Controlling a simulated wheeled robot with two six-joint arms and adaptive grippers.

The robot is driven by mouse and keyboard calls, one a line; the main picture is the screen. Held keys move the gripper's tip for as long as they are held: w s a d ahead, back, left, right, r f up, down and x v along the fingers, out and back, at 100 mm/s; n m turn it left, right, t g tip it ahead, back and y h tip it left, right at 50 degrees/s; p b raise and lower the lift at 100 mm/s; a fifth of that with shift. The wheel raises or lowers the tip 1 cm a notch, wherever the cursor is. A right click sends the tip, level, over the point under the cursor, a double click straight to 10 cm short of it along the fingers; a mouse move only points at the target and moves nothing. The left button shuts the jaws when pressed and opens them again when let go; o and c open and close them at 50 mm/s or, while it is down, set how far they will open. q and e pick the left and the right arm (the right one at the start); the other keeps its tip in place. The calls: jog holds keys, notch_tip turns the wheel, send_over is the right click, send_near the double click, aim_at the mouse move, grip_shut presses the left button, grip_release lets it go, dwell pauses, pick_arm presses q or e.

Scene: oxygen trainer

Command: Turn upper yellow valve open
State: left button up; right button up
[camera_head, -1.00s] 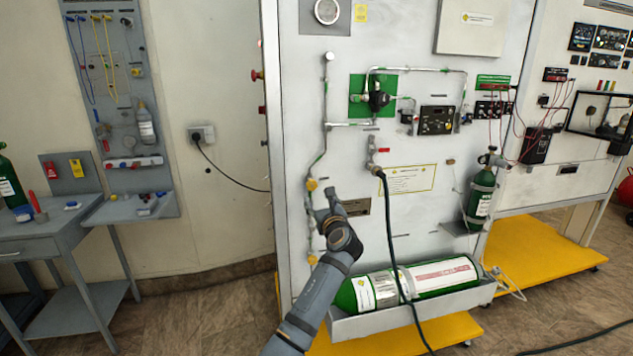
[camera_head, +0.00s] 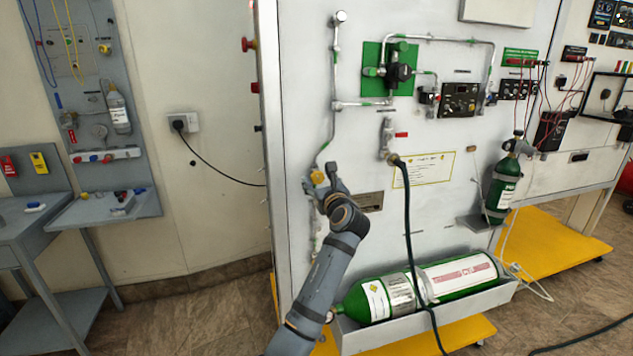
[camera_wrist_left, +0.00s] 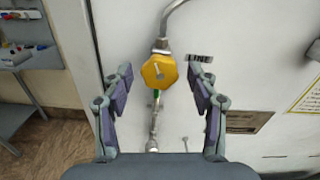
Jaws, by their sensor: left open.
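The upper yellow valve (camera_head: 318,177) sits on a vertical pipe at the left of the white panel. In the left wrist view the valve (camera_wrist_left: 159,71) is a yellow faceted knob with a light bar at its middle. My left gripper (camera_head: 325,186) is at the panel, close to the valve. In the left wrist view the open fingers of my left gripper (camera_wrist_left: 161,82) stand on either side of the valve, with a gap on both sides. The pipe's lower part is partly hidden by my left arm in the head view. My right gripper is out of view.
A green oxygen cylinder (camera_head: 430,287) lies in a tray low on the panel. A dark hose (camera_head: 407,215) hangs from a fitting right of my left gripper. A smaller green cylinder (camera_head: 502,188) stands at the right. A small plate (camera_wrist_left: 249,121) is right of the fingers.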

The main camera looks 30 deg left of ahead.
pick_arm(q)
jog(key=shift+s+d+r, duration=0.1)
jog(key=shift+c, duration=0.6)
jog(key=c, duration=1)
jog(key=shift+c, duration=0.2)
